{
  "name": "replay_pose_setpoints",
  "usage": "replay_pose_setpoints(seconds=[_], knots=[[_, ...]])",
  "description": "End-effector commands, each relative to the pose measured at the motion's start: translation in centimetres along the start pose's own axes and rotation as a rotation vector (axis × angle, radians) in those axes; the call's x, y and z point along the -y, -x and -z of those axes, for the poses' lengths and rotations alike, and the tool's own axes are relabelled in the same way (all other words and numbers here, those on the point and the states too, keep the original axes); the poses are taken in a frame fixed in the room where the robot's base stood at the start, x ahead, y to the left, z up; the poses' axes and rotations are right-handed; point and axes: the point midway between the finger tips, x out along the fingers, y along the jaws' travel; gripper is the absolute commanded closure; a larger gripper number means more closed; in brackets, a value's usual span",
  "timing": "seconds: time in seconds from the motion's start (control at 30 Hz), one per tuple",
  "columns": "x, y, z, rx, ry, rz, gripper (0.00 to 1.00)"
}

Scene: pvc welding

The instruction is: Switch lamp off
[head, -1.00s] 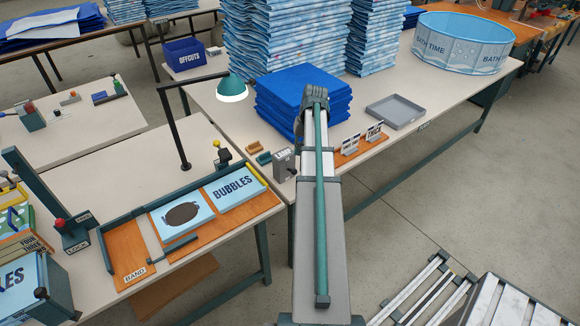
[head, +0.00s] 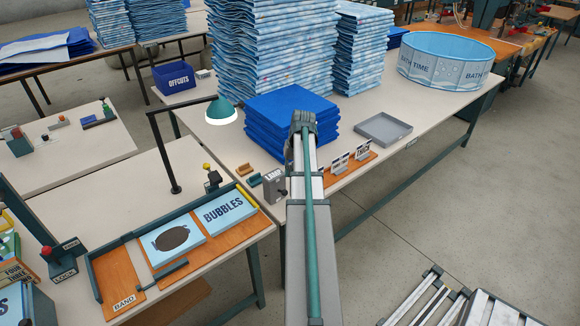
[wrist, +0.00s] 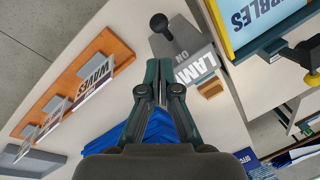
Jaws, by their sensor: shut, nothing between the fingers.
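The lamp (head: 221,111) has a green shade on a black bent stand, and the underside of its shade glows white. Its grey switch box (head: 274,188) stands near the bench's front edge. In the wrist view the box (wrist: 196,68) reads "LAMP" and "ON", and a black round-ended lever (wrist: 160,23) sticks out at its top. My gripper (wrist: 158,66) is shut and empty, with its fingertips close to the box face and below the lever in the picture. I cannot tell whether they touch. In the head view my arm hides the fingers.
An orange rack (head: 350,168) with upright cards, including "WAVES", stands right of the box. A blue sheet pile (head: 290,120) and a grey tray (head: 383,128) lie behind. The "BUBBLES" panel (head: 228,208) is at left. Bench space between pile and tray is narrow.

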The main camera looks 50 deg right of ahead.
Motion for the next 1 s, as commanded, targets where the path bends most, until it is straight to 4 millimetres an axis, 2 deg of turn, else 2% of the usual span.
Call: replay_pose_setpoints(seconds=[0.2,0.43,0.63,1.0], knots=[[0.0,-3.2,0.0,0.003,0.0,0.0,1.0],[0.0,-5.7,0.0,0.002,0.0,0.0,1.0],[0.0,-6.5,0.0,0.0,0.0,0.0,1.0],[0.0,-6.5,0.0,-0.002,0.0,0.001,1.0]])
